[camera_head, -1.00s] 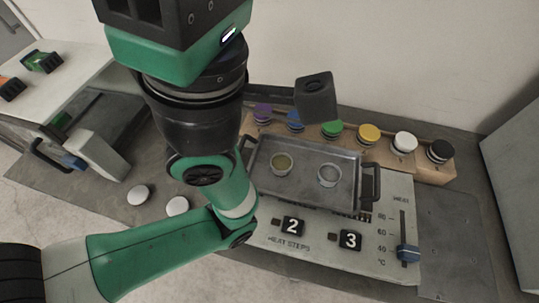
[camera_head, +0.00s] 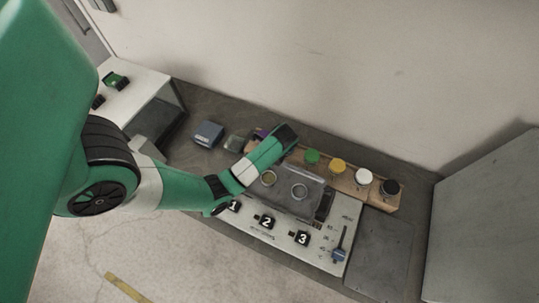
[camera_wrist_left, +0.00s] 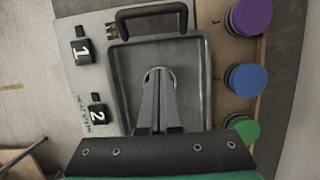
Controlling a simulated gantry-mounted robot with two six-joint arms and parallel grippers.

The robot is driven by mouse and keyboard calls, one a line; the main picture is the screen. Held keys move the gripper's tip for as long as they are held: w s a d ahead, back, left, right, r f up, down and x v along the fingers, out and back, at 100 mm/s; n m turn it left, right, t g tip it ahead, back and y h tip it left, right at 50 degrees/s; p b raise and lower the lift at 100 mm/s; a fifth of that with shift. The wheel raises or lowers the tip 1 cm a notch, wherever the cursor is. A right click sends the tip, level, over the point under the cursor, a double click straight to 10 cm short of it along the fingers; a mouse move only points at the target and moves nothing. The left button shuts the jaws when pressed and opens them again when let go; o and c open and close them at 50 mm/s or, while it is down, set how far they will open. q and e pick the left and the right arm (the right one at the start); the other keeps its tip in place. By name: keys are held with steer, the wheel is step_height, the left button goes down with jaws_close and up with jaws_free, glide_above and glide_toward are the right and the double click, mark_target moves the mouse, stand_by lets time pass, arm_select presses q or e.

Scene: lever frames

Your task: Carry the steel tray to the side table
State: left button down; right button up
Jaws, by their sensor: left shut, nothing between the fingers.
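My left gripper (camera_wrist_left: 158,72) is shut and empty over the tray. A white side table (camera_head: 135,88) stands at the far left. My right gripper is not in view.
Coloured round knobs, such as the yellow one (camera_head: 337,165), line a wooden rack behind the tray. Numbered blocks (camera_head: 266,222) and a heat slider (camera_head: 339,256) sit in front. A blue-grey box (camera_head: 208,133) is left of the rack. A grey cabinet (camera_head: 485,220) stands right.

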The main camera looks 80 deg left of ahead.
arm_select(q)
steer(key=b+x, duration=0.3)
steer(key=s+b+x, duration=0.1)
steer(key=b+x, duration=0.1)
steer(key=shift+a, duration=0.3)
steer(key=x, duration=0.4)
steer(key=shift+a+f+b, duration=0.1)
steer(key=shift+b, duration=0.25)
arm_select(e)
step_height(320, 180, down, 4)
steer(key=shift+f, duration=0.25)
arm_select(q)
steer(key=shift+s, duration=0.1)
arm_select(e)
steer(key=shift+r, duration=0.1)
